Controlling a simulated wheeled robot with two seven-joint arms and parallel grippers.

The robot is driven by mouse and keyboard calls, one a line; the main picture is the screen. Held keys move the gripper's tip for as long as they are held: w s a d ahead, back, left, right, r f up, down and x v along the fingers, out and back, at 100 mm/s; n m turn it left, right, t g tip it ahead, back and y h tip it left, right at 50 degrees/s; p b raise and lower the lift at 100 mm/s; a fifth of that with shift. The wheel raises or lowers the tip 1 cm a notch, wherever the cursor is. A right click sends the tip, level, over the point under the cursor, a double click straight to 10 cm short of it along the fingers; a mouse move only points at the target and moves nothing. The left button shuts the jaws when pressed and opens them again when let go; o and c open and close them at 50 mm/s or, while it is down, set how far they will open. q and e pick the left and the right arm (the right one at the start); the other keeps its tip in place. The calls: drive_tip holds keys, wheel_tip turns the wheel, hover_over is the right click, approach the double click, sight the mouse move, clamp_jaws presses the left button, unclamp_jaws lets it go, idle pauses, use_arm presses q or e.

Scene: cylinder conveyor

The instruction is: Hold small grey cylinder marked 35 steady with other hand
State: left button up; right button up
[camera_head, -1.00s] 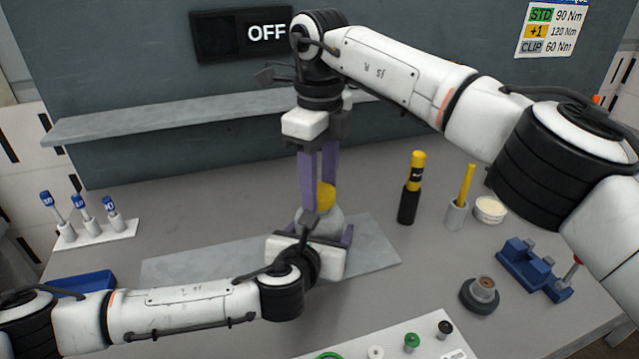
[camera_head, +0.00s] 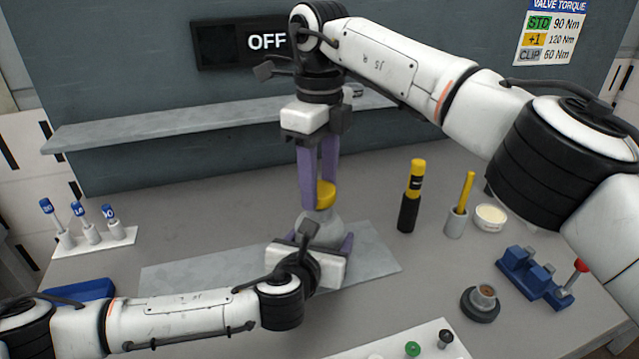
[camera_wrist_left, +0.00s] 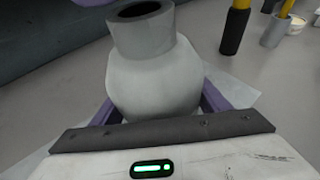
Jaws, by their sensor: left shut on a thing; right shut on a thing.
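The small grey cylinder (camera_head: 322,230) stands upright, partly behind my left wrist in the head view. In the left wrist view its pale rounded body and grey neck with a dark open top (camera_wrist_left: 152,80) show large. Its marking cannot be read. My left gripper (camera_head: 326,238) is shut around its body, with purple fingers (camera_wrist_left: 213,103) on either side. My right gripper (camera_head: 320,190) points down from above, shut on a yellow part (camera_head: 326,195) just over the neck. That part does not show in the left wrist view.
A grey mat (camera_head: 375,258) lies beneath. To the right stand a black-yellow bottle (camera_head: 410,200), a grey holder (camera_head: 456,222), a white tub (camera_head: 490,216), a round fitting (camera_head: 480,303) and a blue fixture (camera_head: 530,275). A tool rack (camera_head: 95,240) and blue tray (camera_head: 75,291) are left.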

sight(320, 189)
drive_tip(key=shift+r, duration=2)
use_arm(q)
drive_tip(key=o, duration=2.2)
drive_tip(key=shift+c, duration=0.2)
